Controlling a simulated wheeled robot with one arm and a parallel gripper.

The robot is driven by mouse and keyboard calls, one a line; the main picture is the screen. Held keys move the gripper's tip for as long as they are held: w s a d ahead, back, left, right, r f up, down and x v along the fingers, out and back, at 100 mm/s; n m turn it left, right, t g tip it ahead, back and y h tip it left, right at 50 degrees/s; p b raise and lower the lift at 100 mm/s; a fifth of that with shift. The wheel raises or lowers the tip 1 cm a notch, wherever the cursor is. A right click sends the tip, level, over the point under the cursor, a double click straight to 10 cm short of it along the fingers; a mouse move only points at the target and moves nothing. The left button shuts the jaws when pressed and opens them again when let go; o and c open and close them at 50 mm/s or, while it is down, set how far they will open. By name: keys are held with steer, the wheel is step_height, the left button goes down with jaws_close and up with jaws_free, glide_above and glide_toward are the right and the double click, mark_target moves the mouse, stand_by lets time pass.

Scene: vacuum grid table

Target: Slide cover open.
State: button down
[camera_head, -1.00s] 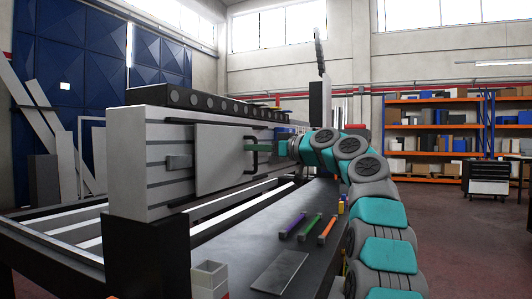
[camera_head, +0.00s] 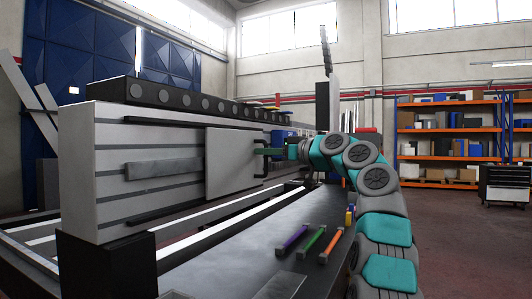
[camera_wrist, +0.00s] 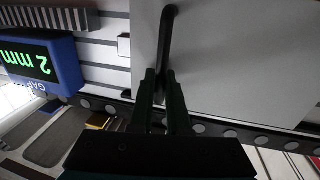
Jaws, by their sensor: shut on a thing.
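The cover (camera_head: 228,165) is a flat light grey panel on the front of the long grey slotted wall unit. A black bar handle (camera_head: 258,168) stands near its right edge. My gripper (camera_head: 262,151) is shut on this handle from the right. In the wrist view my gripper's dark fingers (camera_wrist: 161,88) close around the handle (camera_wrist: 168,38), and the cover (camera_wrist: 235,60) fills the right side. A grey bar (camera_head: 160,168) on the unit is exposed left of the cover. Black rails run above and below the cover.
A black bench (camera_head: 275,235) below carries purple, green and orange handled tools (camera_head: 315,240). Shelves (camera_head: 450,140) stand behind at the right.

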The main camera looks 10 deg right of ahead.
steer(key=c, duration=1.2)
jaws_free()
steer(key=shift+o, duration=0.2)
steer(key=shift+s+d, duration=0.1)
steer(key=b+v, duration=0.2)
steer(key=v, duration=0.5)
steer(key=shift+s+d+b, duration=0.2)
steer(key=shift+d+b, duration=0.05)
steer(key=shift+b, duration=0.1)
